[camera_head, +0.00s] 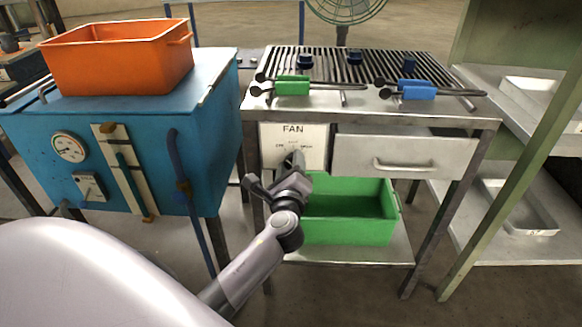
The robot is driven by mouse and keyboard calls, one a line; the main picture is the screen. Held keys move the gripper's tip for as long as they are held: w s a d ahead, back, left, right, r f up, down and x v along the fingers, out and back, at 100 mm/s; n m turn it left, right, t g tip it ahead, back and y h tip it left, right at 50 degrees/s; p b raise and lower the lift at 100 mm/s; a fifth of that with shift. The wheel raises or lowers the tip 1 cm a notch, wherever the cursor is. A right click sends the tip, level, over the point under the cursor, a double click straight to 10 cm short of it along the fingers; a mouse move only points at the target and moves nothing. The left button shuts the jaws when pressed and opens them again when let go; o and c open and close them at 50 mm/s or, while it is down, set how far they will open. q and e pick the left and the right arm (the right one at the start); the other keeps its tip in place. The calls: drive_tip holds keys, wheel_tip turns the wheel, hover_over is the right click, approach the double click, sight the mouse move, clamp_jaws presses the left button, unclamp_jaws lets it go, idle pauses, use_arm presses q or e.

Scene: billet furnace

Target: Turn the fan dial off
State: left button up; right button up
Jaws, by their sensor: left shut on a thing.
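The fan panel (312,137) is a pale plate marked "FAN" on the front of the metal table, left of a drawer. Its dial sits low on the plate and is mostly hidden by my left gripper (294,160). My left gripper reaches up from below and is shut on the dial. I cannot tell which way the dial points. The small lettering above it is too blurred to read fully. A fan (346,8) with a greenish wire cage stands behind the table, cut off by the top edge. My right gripper is not in view.
A blue furnace box (150,110) with an orange bin (120,60) on top stands at the left. Green-handled tongs (292,87) and blue-handled tongs (417,91) lie on the table. A drawer (390,152) is shut. A green bin (345,225) sits on the shelf below.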

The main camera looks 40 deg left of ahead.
use_arm(q)
drive_tip(key=shift+f, duration=0.1)
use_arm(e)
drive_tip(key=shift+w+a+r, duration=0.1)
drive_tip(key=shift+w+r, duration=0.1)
use_arm(q)
drive_tip(key=o, duration=1.1)
drive_tip(key=shift+c, duration=0.2)
drive_tip(key=shift+s+d, duration=0.1)
drive_tip(key=shift+s, duration=0.05)
drive_tip(key=v, duration=0.7)
drive_tip(key=shift+p, duration=0.35)
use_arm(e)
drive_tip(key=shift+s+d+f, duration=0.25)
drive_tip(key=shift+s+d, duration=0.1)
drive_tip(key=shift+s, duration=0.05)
